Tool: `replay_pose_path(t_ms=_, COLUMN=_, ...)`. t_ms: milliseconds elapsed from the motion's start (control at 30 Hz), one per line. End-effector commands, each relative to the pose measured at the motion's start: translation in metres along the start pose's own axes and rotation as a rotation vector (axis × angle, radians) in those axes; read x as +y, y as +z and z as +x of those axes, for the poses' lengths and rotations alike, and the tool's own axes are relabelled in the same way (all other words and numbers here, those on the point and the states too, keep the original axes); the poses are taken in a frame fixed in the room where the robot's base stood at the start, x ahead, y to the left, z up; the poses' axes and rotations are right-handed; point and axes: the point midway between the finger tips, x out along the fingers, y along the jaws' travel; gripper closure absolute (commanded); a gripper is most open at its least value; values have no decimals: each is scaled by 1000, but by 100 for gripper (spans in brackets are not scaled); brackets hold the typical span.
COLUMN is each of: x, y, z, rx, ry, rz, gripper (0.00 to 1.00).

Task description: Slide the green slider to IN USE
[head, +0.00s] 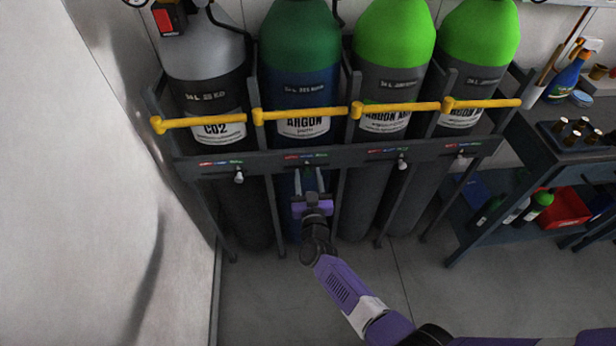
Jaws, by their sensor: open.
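A dark rail (345,150) runs across the front of a gas cylinder rack. Under small coloured labels it carries small pale slider knobs: one below the CO2 cylinder (239,178), one below the third cylinder (402,163) and one below the fourth (460,158). No knob clearly looks green, and the label words are too small to read. My gripper (310,178) is open, its two pale fingers pointing up at the rail below the dark green ARGON cylinder (300,45). Any knob there is hidden or too small to make out. I cannot tell whether the fingers touch the rail.
A grey CO2 cylinder (205,50) stands left, two bright green cylinders (394,35) right. Yellow bars (310,113) cross in front of them. A dark workbench (530,135) with bottles and a red bin (565,207) is at right. A pale wall or panel (85,190) closes the left. Floor in front is clear.

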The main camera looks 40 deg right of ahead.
Motion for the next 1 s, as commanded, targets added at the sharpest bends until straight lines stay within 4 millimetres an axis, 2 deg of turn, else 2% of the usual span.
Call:
replay_pose_path(t_ms=133, x=-1, y=-2, z=-11, rx=-1, ry=-3, rz=-1, gripper=55)
replay_pose_path(t_ms=400, x=-1, y=-3, z=-54, rx=-1, ry=-4, rz=-2, gripper=55)
replay_pose_path(t_ms=600, x=-1, y=-1, z=-75, rx=0, ry=-3, rz=-1, gripper=55)
replay_pose_path(t_ms=1000, x=0, y=0, z=-78, rx=0, ry=-1, rz=0, gripper=55)
